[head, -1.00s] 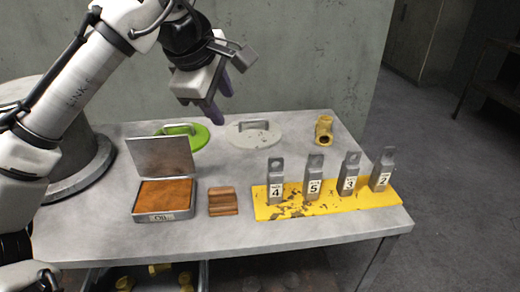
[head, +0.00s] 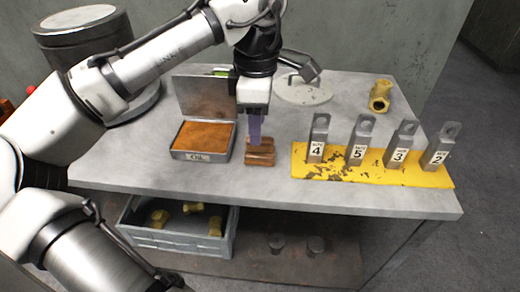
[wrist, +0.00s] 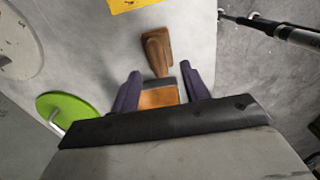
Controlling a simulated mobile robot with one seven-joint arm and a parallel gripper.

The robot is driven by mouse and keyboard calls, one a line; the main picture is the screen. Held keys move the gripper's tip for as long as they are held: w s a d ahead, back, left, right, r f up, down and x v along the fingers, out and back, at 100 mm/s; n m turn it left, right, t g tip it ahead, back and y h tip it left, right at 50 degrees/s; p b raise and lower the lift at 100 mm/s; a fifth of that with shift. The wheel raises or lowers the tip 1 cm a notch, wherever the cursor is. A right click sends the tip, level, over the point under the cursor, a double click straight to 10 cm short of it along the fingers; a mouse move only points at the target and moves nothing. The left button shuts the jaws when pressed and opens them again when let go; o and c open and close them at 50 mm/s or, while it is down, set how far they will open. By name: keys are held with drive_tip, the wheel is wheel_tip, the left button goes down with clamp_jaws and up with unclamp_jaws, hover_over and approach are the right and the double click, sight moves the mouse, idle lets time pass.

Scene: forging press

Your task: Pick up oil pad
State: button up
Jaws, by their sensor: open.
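The brown wooden block with a raised grip, which looks like the oil pad (head: 260,158), lies on the table right of the open oil tin (head: 203,155). The tin holds an orange-brown layer and its lid stands up at the back. My gripper (head: 254,128) is open, pointing down just above the block; its purple fingers hide part of the block's top. In the wrist view, the block (wrist: 157,52) lies beyond the two spread fingers (wrist: 160,92), with nothing held. Part of the orange tin (wrist: 158,98) shows between them. I cannot tell whether a finger touches the block.
A yellow board (head: 372,168) with several numbered metal dies stands to the right. A grey lid (head: 305,92) and a brass fitting (head: 380,96) lie behind. A green lid (wrist: 66,108) is at the left of the wrist view. A crate (head: 180,240) stands below.

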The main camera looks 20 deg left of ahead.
drive_tip(key=shift+w+d+f, duration=0.1)
drive_tip(key=shift+f, duration=1.1)
drive_tip(key=shift+w+d+f, duration=0.1)
drive_tip(key=shift+f, duration=1.05)
clamp_jaws()
drive_tip(key=shift+r, duration=0.1)
wheel_tip(320, 180, up, 20)
drive_tip(key=p, duration=1.8)
